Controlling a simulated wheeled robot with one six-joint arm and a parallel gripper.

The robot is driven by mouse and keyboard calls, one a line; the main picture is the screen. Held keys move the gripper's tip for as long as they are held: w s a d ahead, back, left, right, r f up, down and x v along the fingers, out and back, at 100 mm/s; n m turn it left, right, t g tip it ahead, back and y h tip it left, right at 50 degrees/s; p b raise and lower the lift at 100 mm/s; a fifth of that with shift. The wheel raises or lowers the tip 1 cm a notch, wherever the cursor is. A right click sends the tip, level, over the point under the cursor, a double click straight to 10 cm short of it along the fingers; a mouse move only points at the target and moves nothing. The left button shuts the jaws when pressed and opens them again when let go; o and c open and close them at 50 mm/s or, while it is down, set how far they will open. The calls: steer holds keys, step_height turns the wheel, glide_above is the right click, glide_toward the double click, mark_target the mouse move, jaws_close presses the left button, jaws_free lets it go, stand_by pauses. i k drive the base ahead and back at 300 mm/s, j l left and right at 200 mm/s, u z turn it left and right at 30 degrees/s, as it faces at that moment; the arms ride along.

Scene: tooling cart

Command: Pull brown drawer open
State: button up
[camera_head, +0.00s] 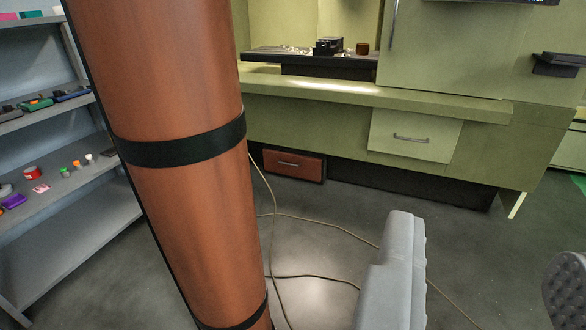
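The brown drawer (309,171) is low under the green counter, near the floor. Its reddish-brown front has a small horizontal metal handle (289,164) and dark surrounds. The drawer looks shut, and its left end is close to the edge of a large cylinder in the picture. My gripper (488,240) shows at the lower right as two grey fingers set wide apart, one with a dotted pad. It is open and empty, well in front of the drawer and to its right. It touches nothing that I can see.
A large brown cylinder (190,220) with black bands stands close on the left. Shelves (75,250) with small items are beyond it. A pale drawer (410,152) is in the green counter (370,97).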

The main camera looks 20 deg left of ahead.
mark_target(299, 156)
steer(key=i+l, duration=0.5)
steer(key=i, duration=0.15)
steer(key=i+l+u, duration=0.15)
steer(key=i, duration=0.4)
steer(key=i+l+u, duration=0.15)
steer(key=i+l, duration=0.15)
steer(key=i, duration=0.25)
steer(key=i+l+u, duration=0.15)
steer(key=i+l, duration=0.15)
steer(key=i, duration=0.2)
steer(key=i+j+u, duration=0.1)
steer(key=i+j, duration=0.15)
steer(key=i, duration=0.2)
steer(key=i+j+u, duration=0.1)
steer(key=i, duration=0.35)
steer(key=i+j, duration=0.2)
steer(key=j, duration=0.25)
